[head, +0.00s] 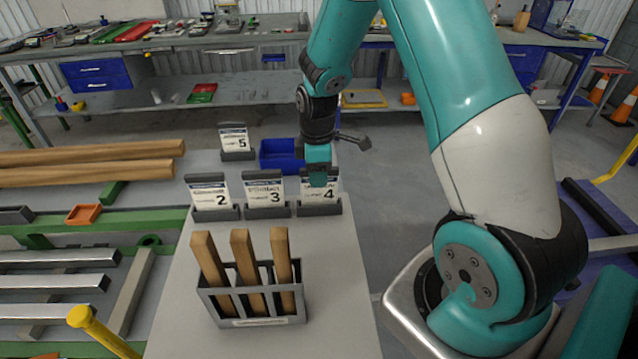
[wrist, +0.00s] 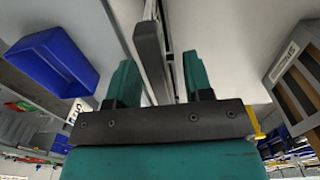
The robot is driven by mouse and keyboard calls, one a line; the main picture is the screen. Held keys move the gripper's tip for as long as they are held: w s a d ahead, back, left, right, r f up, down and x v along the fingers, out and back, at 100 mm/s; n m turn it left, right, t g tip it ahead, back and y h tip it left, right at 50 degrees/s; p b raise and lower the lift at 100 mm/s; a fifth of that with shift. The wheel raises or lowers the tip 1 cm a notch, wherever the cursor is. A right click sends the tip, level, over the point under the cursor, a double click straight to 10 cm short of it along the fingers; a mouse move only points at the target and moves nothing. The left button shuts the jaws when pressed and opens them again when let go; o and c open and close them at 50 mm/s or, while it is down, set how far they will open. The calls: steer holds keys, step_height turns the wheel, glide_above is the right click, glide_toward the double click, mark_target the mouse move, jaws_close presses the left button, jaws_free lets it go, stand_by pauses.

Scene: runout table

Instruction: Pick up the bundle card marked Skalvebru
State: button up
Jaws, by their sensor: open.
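Several white bundle cards stand in dark holders on the grey table, and their names are too small to read. They are card 2 (head: 208,192), card 3 (head: 264,193), card 4 (head: 325,194) and card 5 (head: 234,139) farther back. My gripper (head: 318,182) points down at card 4, its teal finger covering part of the card's upper face. In the wrist view my open gripper (wrist: 160,75) has its fingers on either side of a dark holder (wrist: 149,48) and a thin edge beside it. I cannot tell whether either finger touches the card.
A blue bin (head: 281,155) stands behind card 3; it also shows in the wrist view (wrist: 52,62). A rack (head: 253,306) with wooden bars stands in front. Card 3's holder is close to the left of card 4. Wooden beams (head: 80,160) lie left.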

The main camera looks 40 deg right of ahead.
steer(key=shift+f, duration=0.95)
steer(key=shift+c, duration=0.5)
jaws_close()
